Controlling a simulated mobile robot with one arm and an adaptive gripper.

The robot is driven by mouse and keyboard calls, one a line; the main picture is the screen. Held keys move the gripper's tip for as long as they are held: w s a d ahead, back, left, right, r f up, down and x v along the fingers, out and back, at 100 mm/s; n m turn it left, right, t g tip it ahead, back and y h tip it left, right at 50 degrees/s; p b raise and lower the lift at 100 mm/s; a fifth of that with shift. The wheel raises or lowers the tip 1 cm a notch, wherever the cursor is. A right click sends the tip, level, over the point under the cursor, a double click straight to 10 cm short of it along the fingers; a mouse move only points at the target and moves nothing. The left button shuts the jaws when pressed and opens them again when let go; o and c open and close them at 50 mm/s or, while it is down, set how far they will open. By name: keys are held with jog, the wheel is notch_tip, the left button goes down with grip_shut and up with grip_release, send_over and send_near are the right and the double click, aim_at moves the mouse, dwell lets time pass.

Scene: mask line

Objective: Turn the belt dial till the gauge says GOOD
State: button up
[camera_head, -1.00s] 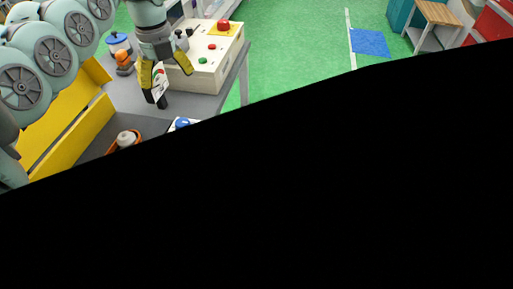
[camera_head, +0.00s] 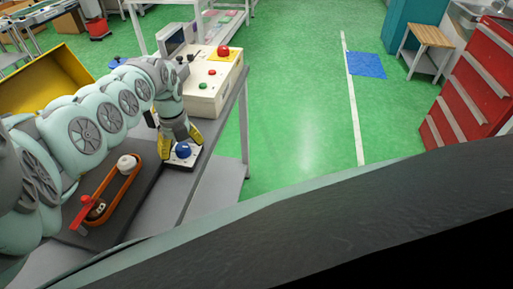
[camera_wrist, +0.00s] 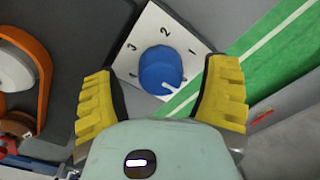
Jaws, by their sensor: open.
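The belt dial is a blue knob (camera_head: 183,150) on a white plate (camera_head: 190,162) at the table's right edge. In the wrist view the knob (camera_wrist: 161,70) sits on the plate (camera_wrist: 152,24) marked with numbers 1 to 4, its white pointer line toward the lower right. My gripper (camera_head: 180,151) has its yellow fingers spread on either side of the knob. In the wrist view the open fingers (camera_wrist: 160,95) are apart from it. The gauge cannot be made out in either current view.
An orange belt (camera_head: 128,187) loops round a white pulley on a dark base left of the dial, with a red lever (camera_head: 80,212) at its near end. A cream control box (camera_head: 205,95) with red and green buttons stands behind. Green floor lies right.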

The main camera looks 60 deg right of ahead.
jog(key=shift+s+d+f, duration=0.1)
jog(key=shift+f, duration=0.05)
jog(key=c, duration=1.3)
